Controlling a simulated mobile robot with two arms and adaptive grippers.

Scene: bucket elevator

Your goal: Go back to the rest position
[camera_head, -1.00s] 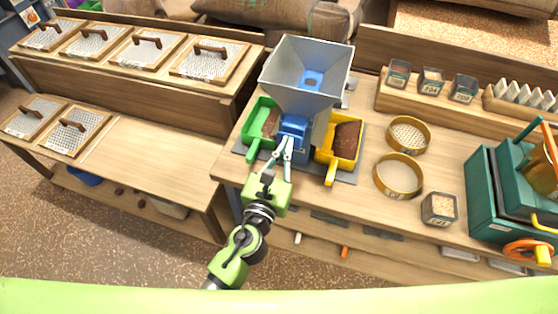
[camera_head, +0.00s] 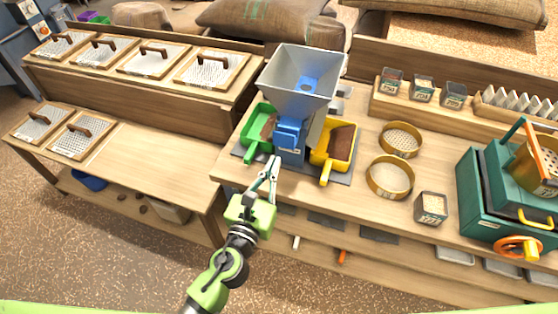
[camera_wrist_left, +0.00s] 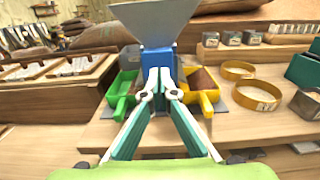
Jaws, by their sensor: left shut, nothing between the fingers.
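My left gripper (camera_head: 272,163) is shut and empty, in front of the bucket elevator at the table's front edge. The elevator has a grey hopper (camera_head: 300,82) on a blue body (camera_head: 291,137). A green scoop bin (camera_head: 259,131) stands left of the body and a yellow one (camera_head: 334,146) right of it, both holding brown material. In the left wrist view the shut fingers (camera_wrist_left: 160,78) overlap the blue body; the gap between them cannot be judged there. My right gripper is not in view.
Two yellow-rimmed sieves (camera_head: 390,176) and a small clear box (camera_head: 430,208) stand on the table to the right, beside a teal machine (camera_head: 480,205). Framed mesh screens (camera_head: 212,68) lie on the left benches.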

